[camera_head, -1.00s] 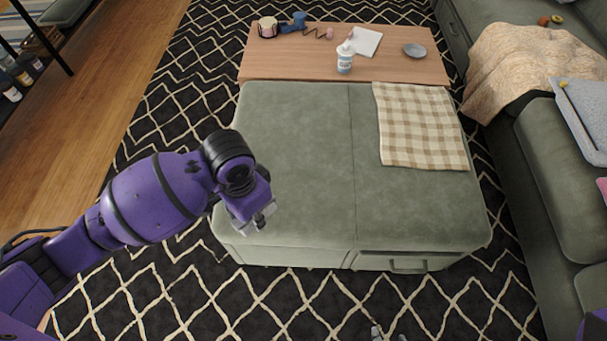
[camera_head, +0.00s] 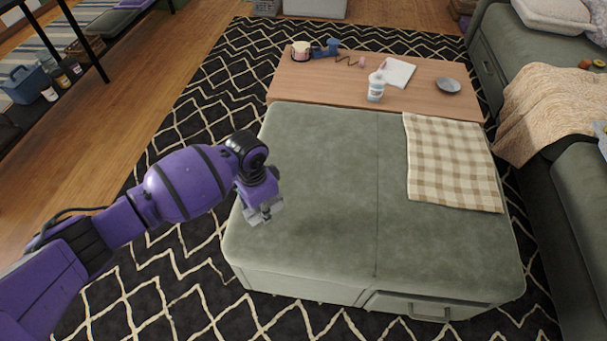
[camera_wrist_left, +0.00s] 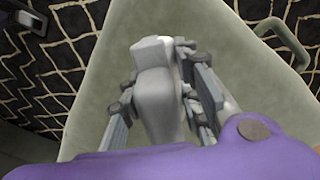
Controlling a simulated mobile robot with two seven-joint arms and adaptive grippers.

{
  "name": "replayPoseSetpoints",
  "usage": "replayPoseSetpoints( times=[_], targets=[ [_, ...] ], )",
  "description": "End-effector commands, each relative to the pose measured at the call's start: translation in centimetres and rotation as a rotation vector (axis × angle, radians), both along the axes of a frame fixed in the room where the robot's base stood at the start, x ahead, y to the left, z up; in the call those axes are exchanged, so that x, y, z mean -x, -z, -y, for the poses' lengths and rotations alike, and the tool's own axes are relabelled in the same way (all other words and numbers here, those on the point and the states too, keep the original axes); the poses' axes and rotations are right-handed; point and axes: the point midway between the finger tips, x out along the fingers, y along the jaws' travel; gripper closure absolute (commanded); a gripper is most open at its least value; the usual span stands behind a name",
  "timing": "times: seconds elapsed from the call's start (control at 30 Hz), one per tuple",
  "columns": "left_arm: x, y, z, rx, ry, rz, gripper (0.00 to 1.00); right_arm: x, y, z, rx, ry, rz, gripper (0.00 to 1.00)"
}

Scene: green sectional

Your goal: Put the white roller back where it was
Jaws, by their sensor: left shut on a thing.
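My left gripper (camera_head: 264,212) is over the left part of the green ottoman (camera_head: 325,165). In the left wrist view the gripper (camera_wrist_left: 160,88) is shut on a pale grey-white object, which I take to be the white roller (camera_wrist_left: 155,95). It lies lengthwise between the fingers, with a blocky far end. The fingers and wrist hide part of it, and I cannot make it out clearly in the head view. My right gripper is out of view.
A checked cloth (camera_head: 450,165) covers the ottoman's right side. Behind it, a wooden table (camera_head: 330,88) carries a white bottle (camera_head: 376,88), a notepad (camera_head: 398,72), a grey dish (camera_head: 447,85) and a blue item (camera_head: 326,49). A green sofa (camera_head: 575,195) stands right. The ottoman's middle is clear.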

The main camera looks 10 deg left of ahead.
Motion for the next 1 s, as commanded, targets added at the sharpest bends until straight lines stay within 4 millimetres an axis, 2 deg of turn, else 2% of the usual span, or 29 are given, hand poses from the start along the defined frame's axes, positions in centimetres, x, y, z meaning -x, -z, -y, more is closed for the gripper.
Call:
replayPoseSetpoints(
  times=[0.27, 0.67, 0.7, 0.8, 0.83, 1.0],
  targets=[
    [-0.4, 3.5, -0.3, -0.002, -0.001, -0.002, 0.93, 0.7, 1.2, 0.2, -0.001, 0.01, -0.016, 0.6],
    [-0.4, 3.9, -0.2, -0.001, -0.001, 0.0, 0.93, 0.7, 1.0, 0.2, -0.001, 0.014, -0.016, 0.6],
    [-0.4, 4.0, -0.3, -0.001, -0.001, 0.0, 0.68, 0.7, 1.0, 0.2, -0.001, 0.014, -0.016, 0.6],
    [-0.4, 4.0, -0.3, -0.001, -0.001, 0.0, 0.54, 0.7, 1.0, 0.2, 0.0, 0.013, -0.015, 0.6],
    [-0.4, 4.0, -0.3, -0.001, -0.001, 0.0, 0.51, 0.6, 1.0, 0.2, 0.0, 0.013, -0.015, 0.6],
    [-0.4, 4.0, -0.3, -0.001, -0.001, 0.0, 0.5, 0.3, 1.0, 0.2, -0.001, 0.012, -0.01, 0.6]
  ],
)
